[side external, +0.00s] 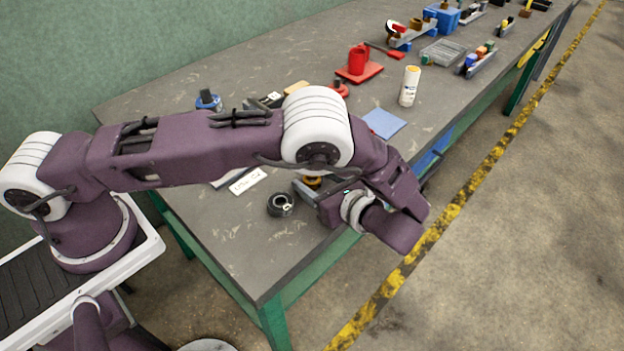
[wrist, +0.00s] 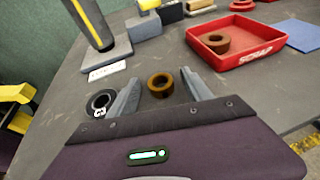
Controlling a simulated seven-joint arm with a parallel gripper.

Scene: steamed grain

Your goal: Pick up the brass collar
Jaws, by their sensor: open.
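A brown-gold ring, the brass collar (wrist: 160,86), shows between the two grey fingers of my gripper (wrist: 161,74) in the wrist view. The fingers are spread, with a gap on each side of the collar. I cannot tell how far down the fingers reach around it. In the side view, a small yellowish ring (side external: 313,182) shows by my gripper (side external: 300,188), partly hidden by the arm. A second brown ring (wrist: 216,43) sits in a red tray (wrist: 250,50) marked SCRAP.
A black ring with a white label (wrist: 100,103) lies just left of the left finger; it also shows in the side view (side external: 281,204). A grey stand with a yellow-striped dark handle (wrist: 92,22) is behind. A blue cloth (side external: 383,123) lies near the bench edge.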

